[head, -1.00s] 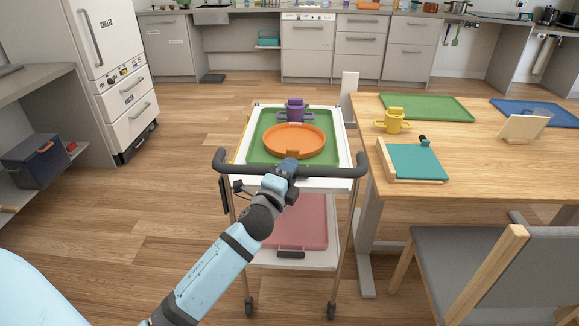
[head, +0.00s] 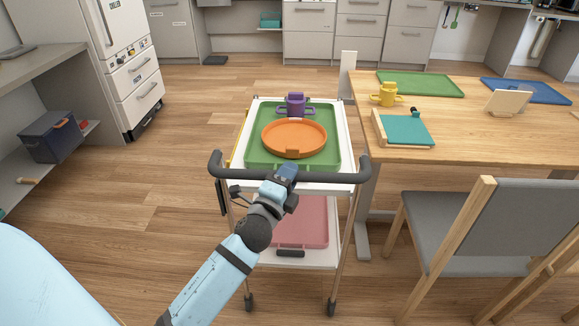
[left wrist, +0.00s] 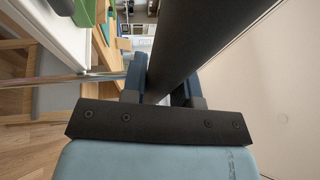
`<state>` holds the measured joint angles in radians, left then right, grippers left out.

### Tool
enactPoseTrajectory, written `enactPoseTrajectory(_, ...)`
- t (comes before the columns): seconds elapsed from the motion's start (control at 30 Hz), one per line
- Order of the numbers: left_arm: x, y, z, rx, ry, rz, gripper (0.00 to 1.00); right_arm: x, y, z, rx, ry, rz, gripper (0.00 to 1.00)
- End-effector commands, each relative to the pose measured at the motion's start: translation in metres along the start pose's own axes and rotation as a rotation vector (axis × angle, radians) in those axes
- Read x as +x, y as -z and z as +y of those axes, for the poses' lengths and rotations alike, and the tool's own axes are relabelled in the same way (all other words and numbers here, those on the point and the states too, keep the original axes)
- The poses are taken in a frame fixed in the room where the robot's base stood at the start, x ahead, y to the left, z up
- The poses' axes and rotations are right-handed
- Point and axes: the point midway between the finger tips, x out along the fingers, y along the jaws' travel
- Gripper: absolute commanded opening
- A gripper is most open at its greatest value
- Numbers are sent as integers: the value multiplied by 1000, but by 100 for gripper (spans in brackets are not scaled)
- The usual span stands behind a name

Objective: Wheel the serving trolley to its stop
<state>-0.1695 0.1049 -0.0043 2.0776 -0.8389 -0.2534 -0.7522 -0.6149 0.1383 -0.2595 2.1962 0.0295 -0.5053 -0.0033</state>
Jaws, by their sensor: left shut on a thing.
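The serving trolley (head: 240,160) stands in the middle of the head view, white with two shelves, metal legs and a dark push handle (head: 335,174) across its near end. Its top shelf carries a green tray (head: 255,151) with an orange plate (head: 294,139) and a purple two-handled cup (head: 295,104). A pink tray (head: 305,222) lies on the lower shelf. My left gripper (head: 287,172) is shut on the handle near its middle. In the left wrist view the dark handle bar (left wrist: 205,40) runs between the fingers. My right gripper is not in view.
A wooden table (head: 470,125) with trays and a yellow cup (head: 386,95) stands close along the trolley's right side. A grey chair (head: 480,225) is at the near right. Open wood floor (head: 190,130) lies to the left and ahead, before the white fridge (head: 130,75) and counters.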

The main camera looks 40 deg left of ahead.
Motion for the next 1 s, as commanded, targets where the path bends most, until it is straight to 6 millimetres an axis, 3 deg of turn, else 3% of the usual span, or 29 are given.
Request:
enactPoseTrajectory(0.4,-42,17,-9,-1,0,1,0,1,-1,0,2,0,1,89)
enactPoseTrajectory(1.0,-50,21,-11,0,0,0,0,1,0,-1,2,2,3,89)
